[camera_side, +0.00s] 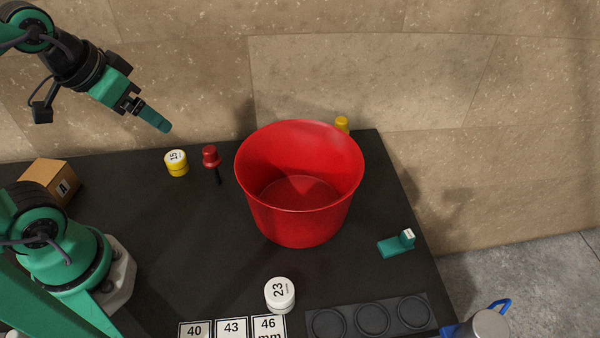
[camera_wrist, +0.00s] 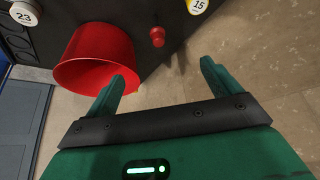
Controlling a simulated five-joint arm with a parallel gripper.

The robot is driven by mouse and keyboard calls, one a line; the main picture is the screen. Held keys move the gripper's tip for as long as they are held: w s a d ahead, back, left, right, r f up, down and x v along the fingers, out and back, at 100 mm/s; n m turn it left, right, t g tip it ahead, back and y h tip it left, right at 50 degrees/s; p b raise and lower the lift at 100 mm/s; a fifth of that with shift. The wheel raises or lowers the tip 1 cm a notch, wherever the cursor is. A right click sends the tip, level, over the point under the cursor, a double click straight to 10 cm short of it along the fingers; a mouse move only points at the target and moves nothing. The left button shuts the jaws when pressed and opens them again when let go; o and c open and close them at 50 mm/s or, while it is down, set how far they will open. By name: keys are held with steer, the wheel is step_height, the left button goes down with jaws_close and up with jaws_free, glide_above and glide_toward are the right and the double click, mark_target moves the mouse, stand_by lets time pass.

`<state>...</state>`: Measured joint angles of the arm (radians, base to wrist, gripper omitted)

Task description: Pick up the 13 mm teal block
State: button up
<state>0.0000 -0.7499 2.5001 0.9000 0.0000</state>
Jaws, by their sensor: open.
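A small teal piece (camera_side: 396,245) lies on the black table to the right of the red bucket in the side view. It has a low flat part and a raised end with a white label (camera_side: 408,234) too small to read. My gripper (camera_side: 163,126) is high above the table's back left, far to the left of the teal piece and apart from it. In the wrist view my gripper (camera_wrist: 162,78) shows two spread green fingers with nothing between them. The teal piece is not visible in the wrist view.
A large red bucket (camera_side: 300,222) stands between my gripper and the teal piece. A yellow weight (camera_side: 177,168), a red knob-shaped piece (camera_side: 210,156) and a white weight (camera_side: 280,296) stand around it. A black tray (camera_side: 345,305) and a metal mug (camera_side: 488,325) are at front right.

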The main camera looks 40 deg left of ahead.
steer(key=w+d+r+m+g, duration=0.1)
steer(key=w+d+r+m, duration=0.6)
steer(key=w+r, duration=0.45)
steer(key=m+g, duration=0.5)
steer(key=m, duration=1.3)
glide_above(395, 242)
step_height(395, 242, down, 28)
steer(key=shift+f, duration=1.4)
